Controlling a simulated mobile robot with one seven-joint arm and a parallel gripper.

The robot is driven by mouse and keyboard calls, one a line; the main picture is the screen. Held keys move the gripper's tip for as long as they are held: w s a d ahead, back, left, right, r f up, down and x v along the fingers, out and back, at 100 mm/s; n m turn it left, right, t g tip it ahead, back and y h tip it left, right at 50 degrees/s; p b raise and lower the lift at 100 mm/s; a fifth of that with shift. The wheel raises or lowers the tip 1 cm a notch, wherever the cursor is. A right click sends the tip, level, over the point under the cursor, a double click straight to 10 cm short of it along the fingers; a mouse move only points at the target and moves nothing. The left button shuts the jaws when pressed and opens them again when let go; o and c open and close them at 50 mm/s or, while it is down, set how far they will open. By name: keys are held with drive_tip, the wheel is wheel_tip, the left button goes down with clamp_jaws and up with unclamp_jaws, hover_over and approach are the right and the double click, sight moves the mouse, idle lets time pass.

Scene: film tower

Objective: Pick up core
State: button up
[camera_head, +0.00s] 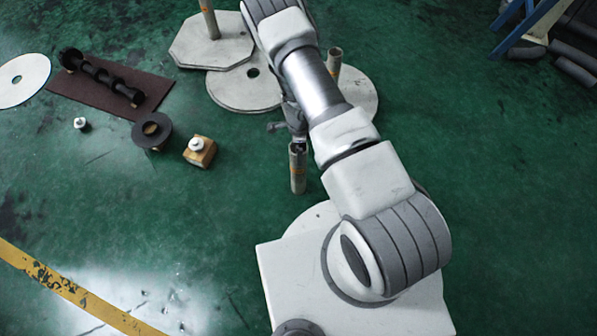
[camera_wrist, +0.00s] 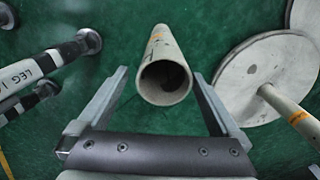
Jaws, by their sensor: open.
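A grey-beige tubular core (camera_head: 298,168) with an orange label stands upright on the green floor, just below my gripper (camera_head: 288,122) in the head view. In the wrist view, the open mouth of the core (camera_wrist: 165,82) faces the camera. My gripper (camera_wrist: 160,74) is open, with one finger on each side of the core. Gaps show between both fingers and the tube, and nothing is held. My arm hides part of the area around the gripper in the head view.
Another tube (camera_head: 334,60) stands on a round plate (camera_head: 362,95), partly behind my arm. A third tube (camera_head: 209,18) stands on an octagonal plate (camera_head: 190,50). A black ring (camera_head: 140,138) and a wooden block (camera_head: 203,158) lie left.

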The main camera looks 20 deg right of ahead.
drive_tip(key=b, duration=0.3)
hover_over(298, 171)
drive_tip(key=w+d, duration=0.1)
drive_tip(key=w, duration=0.2)
wheel_tip(298, 171, down, 5)
drive_tip(key=shift+p, duration=0.3)
clamp_jaws()
